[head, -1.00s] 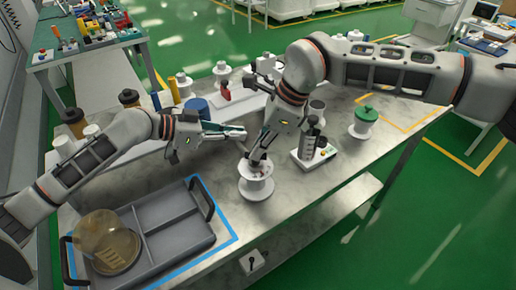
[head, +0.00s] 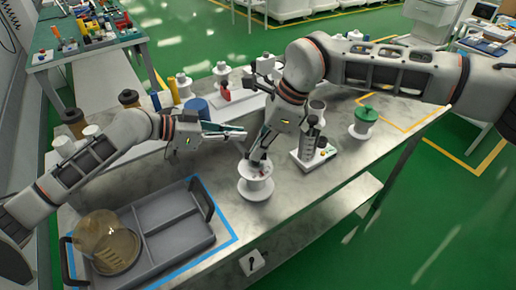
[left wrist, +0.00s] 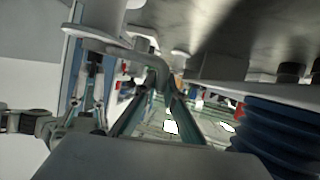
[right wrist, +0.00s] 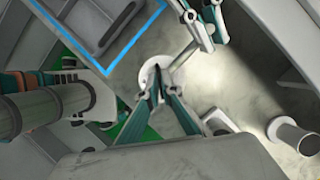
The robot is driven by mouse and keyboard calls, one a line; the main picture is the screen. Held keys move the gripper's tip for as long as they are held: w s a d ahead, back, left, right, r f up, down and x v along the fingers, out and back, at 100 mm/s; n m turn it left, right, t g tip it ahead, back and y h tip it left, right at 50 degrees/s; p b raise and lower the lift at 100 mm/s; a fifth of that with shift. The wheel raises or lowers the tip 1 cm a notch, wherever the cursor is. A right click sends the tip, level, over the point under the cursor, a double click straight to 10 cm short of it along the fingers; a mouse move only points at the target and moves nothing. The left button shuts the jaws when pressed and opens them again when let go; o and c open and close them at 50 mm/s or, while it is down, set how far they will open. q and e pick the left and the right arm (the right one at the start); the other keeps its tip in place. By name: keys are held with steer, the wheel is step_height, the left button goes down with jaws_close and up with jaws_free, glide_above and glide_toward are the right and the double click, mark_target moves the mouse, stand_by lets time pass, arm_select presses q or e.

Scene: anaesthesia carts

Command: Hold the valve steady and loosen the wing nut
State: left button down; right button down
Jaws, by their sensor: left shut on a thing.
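The valve (head: 256,188) is a white flanged body standing upright on the grey bench. It also shows in the right wrist view (right wrist: 150,72), partly hidden by my fingers. A grey bent arm (left wrist: 125,57) runs out from its side. My left gripper (head: 244,131) is shut on this arm, as the left wrist view shows. My right gripper (head: 254,160) points down at the top of the valve, its fingertips close together there (right wrist: 159,95). The wing nut is hidden or too small to make out, so I cannot tell whether the fingers grip it.
A grey divided tray (head: 180,245) with an amber dome (head: 106,240) lies at the front left. A stand with a grey cylinder (head: 308,150) and a green-topped white part (head: 365,118) are to the right. White and blue parts stand behind my arms.

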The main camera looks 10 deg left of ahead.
arm_select(q)
steer(key=shift+a, duration=0.1)
arm_select(e)
steer(key=shift+s, duration=0.1)
steer(key=c, duration=2.2)
jaws_free()
steer(key=shift+c, duration=0.2)
steer(key=shift+r, duration=0.1)
steer(key=v, duration=1.1)
steer(key=shift+r, duration=0.4)
steer(key=shift+d, duration=0.1)
arm_select(q)
steer(key=c, duration=2)
jaws_free()
steer(key=shift+c, duration=0.2)
